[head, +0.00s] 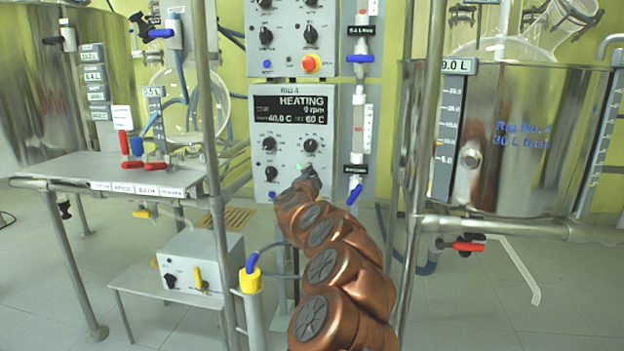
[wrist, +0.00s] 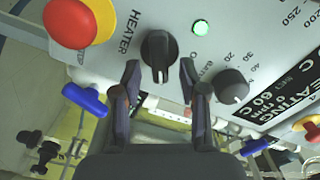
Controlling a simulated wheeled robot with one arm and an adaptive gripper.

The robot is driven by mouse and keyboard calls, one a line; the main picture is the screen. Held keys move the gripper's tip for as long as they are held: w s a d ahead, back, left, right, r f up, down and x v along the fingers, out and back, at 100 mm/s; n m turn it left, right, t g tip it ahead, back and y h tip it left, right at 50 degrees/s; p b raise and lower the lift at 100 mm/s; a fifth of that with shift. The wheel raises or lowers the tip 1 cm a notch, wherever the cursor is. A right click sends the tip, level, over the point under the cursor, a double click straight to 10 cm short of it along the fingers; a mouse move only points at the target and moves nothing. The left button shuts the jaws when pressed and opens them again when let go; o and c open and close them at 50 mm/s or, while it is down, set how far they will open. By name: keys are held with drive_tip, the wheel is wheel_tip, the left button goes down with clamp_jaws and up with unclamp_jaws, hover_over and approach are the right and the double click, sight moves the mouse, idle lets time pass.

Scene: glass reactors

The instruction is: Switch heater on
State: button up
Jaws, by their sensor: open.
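The black heater knob (wrist: 158,50) stands out from the grey panel in the wrist view, beside the printed word HEATER. My gripper (wrist: 160,72) is open, with one finger on each side of the knob; I cannot tell whether either finger touches it. A green lamp (wrist: 200,27) is lit near the knob. In the head view my gripper (head: 312,172) is at the lower part of the heating control unit (head: 259,142) and hides the heater knob. The unit's display (head: 290,108) reads HEATING, 0 rpm, and a setting of 60 C.
A red button on a yellow collar (wrist: 80,18) and a smaller black dial (wrist: 231,86) flank the knob. A tap with a blue handle (head: 354,192) is just right of the unit. Metal posts (head: 212,150) and a steel bath (head: 530,140) stand at the sides.

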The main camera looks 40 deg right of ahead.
drive_tip(key=v, duration=1.2)
idle(0.5)
drive_tip(key=shift+w+r, duration=0.1)
drive_tip(key=shift+r, duration=0.05)
idle(0.3)
